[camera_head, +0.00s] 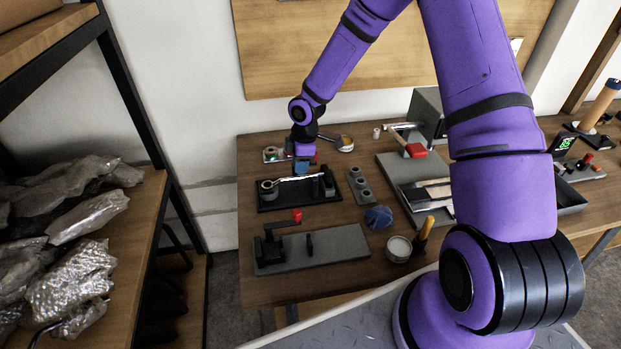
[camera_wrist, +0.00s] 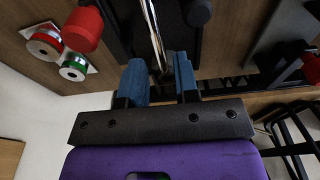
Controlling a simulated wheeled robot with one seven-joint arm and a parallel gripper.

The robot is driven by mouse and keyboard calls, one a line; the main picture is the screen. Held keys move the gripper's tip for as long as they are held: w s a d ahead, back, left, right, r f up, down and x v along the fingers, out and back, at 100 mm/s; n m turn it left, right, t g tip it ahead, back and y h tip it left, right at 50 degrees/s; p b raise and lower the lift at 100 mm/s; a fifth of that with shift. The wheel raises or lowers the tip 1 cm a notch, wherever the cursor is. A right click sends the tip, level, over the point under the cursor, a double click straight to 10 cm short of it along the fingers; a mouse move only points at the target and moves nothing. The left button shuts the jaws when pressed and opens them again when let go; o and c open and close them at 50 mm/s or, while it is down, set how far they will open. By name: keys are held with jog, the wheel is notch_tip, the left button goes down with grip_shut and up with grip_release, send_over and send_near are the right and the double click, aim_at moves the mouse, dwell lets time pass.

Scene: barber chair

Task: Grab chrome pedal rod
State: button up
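The chrome pedal rod (camera_head: 298,178) is a thin shiny bar lying across a black fixture (camera_head: 268,206) on the workbench. It also shows in the wrist view (camera_wrist: 154,28), running from the top edge down toward the gap between my fingertips. My gripper (camera_head: 302,167) has blue fingers and points down just behind the rod in the head view. In the wrist view my gripper (camera_wrist: 160,75) is open, one finger on each side of the rod's line. I cannot tell whether the rod's near end lies between the fingertips, and I see no contact.
A grey plate with a red-knobbed lever (camera_head: 312,249) stands in front, and a grey block with round holes (camera_head: 360,186) stands to the right. Red and green spools (camera_wrist: 73,66) lie left in the wrist view.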

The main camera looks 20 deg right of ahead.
aim_at(296, 176)
jog(key=shift+w+a+f, duration=0.1)
jog(key=shift+a+f, duration=0.1)
jog(key=shift+f, duration=0.75)
jog(key=shift+w+a+f, duration=0.1)
jog(key=shift+a+f, duration=0.15)
jog(key=shift+f, duration=0.65)
jog(key=shift+w+a+f, duration=0.1)
jog(key=shift+a+f, duration=0.1)
jog(key=shift+f, duration=0.75)
grip_shut()
